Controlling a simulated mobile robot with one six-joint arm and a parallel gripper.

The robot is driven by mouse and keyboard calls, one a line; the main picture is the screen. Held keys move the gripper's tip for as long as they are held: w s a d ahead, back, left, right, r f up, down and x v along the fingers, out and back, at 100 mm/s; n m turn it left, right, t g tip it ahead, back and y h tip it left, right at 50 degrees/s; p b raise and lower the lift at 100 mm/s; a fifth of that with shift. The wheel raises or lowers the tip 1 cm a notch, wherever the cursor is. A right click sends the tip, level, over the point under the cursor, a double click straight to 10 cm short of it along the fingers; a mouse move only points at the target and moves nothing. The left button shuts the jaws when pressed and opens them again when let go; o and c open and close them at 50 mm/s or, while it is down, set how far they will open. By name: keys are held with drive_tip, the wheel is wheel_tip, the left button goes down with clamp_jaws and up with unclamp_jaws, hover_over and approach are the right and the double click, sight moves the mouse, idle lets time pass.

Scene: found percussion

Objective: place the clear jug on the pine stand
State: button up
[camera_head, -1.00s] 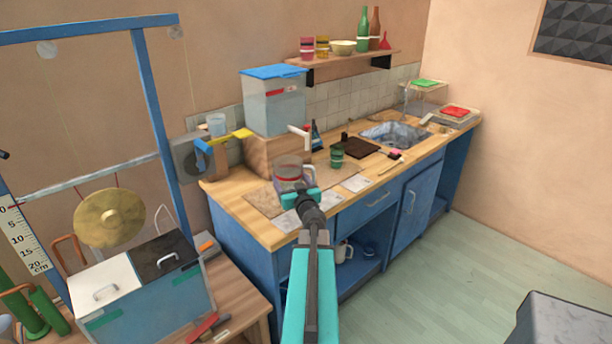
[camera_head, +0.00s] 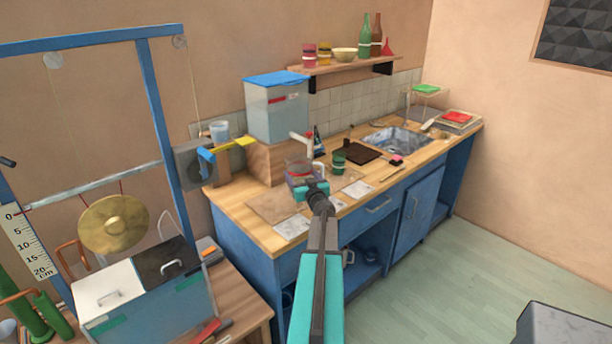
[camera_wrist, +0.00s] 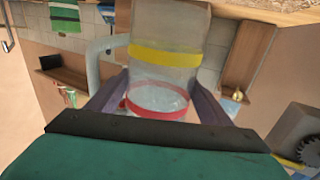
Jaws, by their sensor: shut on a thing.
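The clear jug (camera_wrist: 165,70) is a see-through cylinder with a yellow band, a red band and a pale handle on its left side in the wrist view. My gripper (camera_wrist: 155,100) is shut around its sides. In the head view the jug (camera_head: 299,170) is at the end of my gripper (camera_head: 312,188), over the worktop's left part, near the white tap. The head view does not show clearly whether it touches the surface below. A pale wooden block (camera_head: 262,163), possibly the pine stand, is behind and left of the jug, under a blue-lidded tank.
The tank (camera_head: 277,112) with its white tap (camera_head: 300,138) is close behind the jug. A green cup (camera_head: 338,162) stands just right of it. Papers (camera_head: 292,227) lie in front. A yellow-and-blue device (camera_head: 225,147) is at the left, the sink (camera_head: 398,140) farther right.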

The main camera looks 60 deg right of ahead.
drive_tip(key=d, duration=0.1)
drive_tip(key=w+d, duration=0.1)
drive_tip(key=d, duration=0.1)
drive_tip(key=d+p, duration=0.1)
drive_tip(key=d, duration=0.1)
drive_tip(key=shift+w+d+f, duration=0.15)
drive_tip(key=shift+f, duration=0.1)
drive_tip(key=shift+f+p, duration=0.5)
drive_tip(key=shift+f, duration=1.25)
drive_tip(key=shift+f, duration=0.1)
drive_tip(key=o, duration=1.2)
drive_tip(key=shift+c, duration=0.2)
drive_tip(key=b+v, duration=0.2)
drive_tip(key=v, duration=1)
drive_tip(key=shift+b, duration=0.4)
